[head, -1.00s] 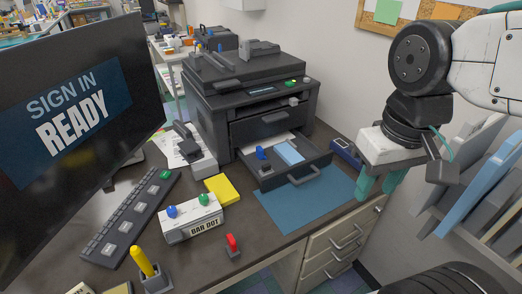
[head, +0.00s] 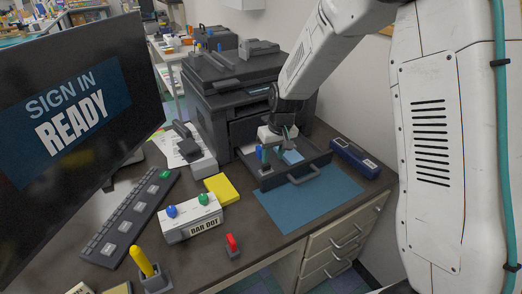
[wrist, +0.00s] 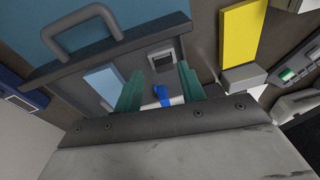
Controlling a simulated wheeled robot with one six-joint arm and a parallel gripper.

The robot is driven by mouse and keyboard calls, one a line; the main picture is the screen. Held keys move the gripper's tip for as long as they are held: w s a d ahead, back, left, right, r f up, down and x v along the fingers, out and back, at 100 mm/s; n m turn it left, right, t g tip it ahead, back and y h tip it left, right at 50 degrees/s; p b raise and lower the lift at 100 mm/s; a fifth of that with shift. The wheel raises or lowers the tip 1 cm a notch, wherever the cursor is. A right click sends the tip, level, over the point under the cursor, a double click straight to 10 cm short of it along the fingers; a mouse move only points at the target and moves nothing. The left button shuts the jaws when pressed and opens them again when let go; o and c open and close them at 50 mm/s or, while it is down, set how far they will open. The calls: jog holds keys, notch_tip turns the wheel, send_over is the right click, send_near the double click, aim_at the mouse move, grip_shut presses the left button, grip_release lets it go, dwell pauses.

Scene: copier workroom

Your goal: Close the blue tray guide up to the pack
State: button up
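The pulled-out copier tray (head: 310,176) holds a light blue pack (head: 292,157), partly hidden by my arm. The pack also shows in the wrist view (wrist: 104,86), left of my fingers. The blue tray guide (wrist: 162,96) shows between my two teal fingertips (wrist: 160,88), with a visible gap on at least one side. One finger lies between the guide and the pack. In the head view my gripper (head: 277,150) is low over the tray and covers much of the guide. My gripper is open; I cannot tell whether a finger touches the guide.
The copier (head: 212,100) stands close behind the tray. A blue mat (head: 315,200) lies in front. A dark blue device (head: 354,158) is to the right, a yellow pad (head: 222,188) and the BAR DOT box (head: 190,219) to the left. A monitor (head: 75,120) fills the far left.

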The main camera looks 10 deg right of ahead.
aim_at(260, 152)
jog(key=shift+t, duration=0.6)
jog(key=w, duration=0.2)
jog(key=w+f, duration=0.1)
jog(key=w, duration=0.1)
jog(key=shift+w+a, duration=0.1)
jog(key=shift+a, duration=0.15)
jog(key=shift+n+t, duration=0.4)
jog(key=shift+t, duration=0.4)
jog(key=w+f, duration=0.1)
jog(key=w, duration=0.1)
jog(key=w+f, duration=0.4)
jog(key=shift+w+a+f, duration=0.15)
jog(key=shift+w+a, duration=0.15)
jog(key=shift+a, duration=0.1)
grip_shut()
